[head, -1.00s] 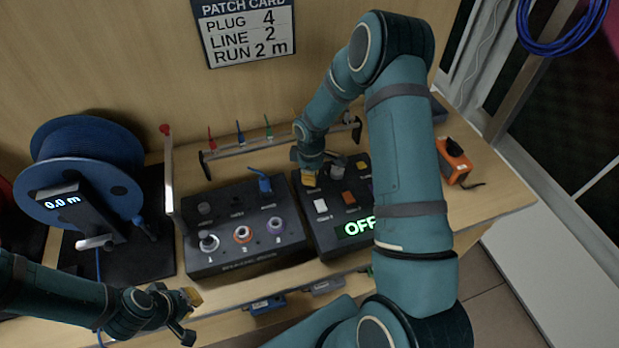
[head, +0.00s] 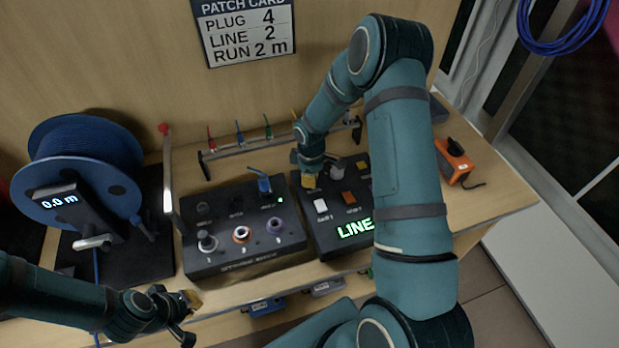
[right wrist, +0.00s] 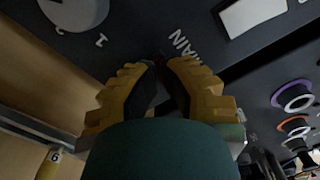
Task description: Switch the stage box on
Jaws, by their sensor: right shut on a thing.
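The dark box with a lit display (head: 355,228) stands on the bench; its display reads green "LINE". My left gripper (head: 189,318) is open and empty at the bench's front edge.
A blue cable reel (head: 85,150) reading "0.0 m" stands at the left. A rack with small coloured plugs (head: 240,138) is behind the boxes. An orange device (head: 453,160) sits at the right. A patch card (head: 245,30) hangs on the wall.

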